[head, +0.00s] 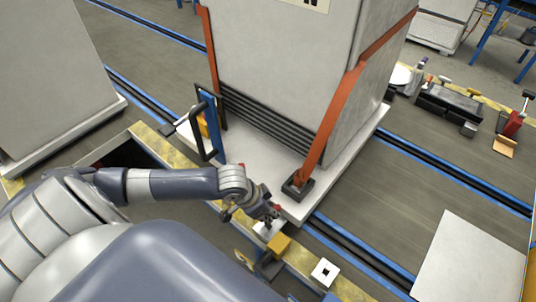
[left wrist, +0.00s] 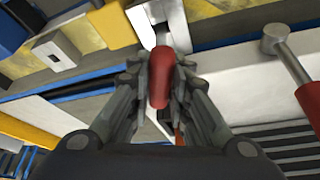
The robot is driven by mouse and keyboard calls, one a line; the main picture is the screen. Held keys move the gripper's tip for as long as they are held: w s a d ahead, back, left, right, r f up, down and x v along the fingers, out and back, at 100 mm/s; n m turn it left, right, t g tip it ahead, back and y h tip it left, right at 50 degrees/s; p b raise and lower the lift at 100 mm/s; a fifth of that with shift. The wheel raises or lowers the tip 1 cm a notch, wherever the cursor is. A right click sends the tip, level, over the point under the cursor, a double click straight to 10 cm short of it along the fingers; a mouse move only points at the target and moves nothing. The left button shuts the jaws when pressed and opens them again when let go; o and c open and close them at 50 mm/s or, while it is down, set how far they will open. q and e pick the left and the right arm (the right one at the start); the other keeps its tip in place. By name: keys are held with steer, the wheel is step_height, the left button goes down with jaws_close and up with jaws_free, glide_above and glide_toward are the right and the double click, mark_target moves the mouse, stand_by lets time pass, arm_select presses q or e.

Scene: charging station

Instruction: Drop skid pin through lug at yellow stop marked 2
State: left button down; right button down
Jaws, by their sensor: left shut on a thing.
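My left gripper (head: 268,217) is low beside the near corner of the pale skid (head: 300,208). In the left wrist view the left gripper (left wrist: 161,92) is shut on the red grip of the skid pin (left wrist: 162,72). A grey shaft shows beyond the grip, at a pale metal lug (left wrist: 158,18); I cannot tell how deep it sits in it. A yellow stop (head: 280,245) stands just by the gripper, and a yellow block also shows in the left wrist view (left wrist: 112,25). No number 2 is readable. My right gripper is not in view.
A tall grey cabinet (head: 285,60) with orange straps stands on the skid. A blue frame with a black handle (head: 212,128) is at its left. A red bar with a grey end (left wrist: 295,65) is right of the gripper. A white marker tile (head: 325,271) lies nearby. Blue-edged rails (head: 440,180) cross the floor.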

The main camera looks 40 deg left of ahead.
arm_select(q)
step_height(320, 180, down, 3)
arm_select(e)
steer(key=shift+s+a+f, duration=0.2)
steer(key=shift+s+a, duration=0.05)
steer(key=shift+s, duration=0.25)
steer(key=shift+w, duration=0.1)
arm_select(q)
steer(key=c, duration=1.5)
jaws_free()
steer(key=shift+f, duration=0.1)
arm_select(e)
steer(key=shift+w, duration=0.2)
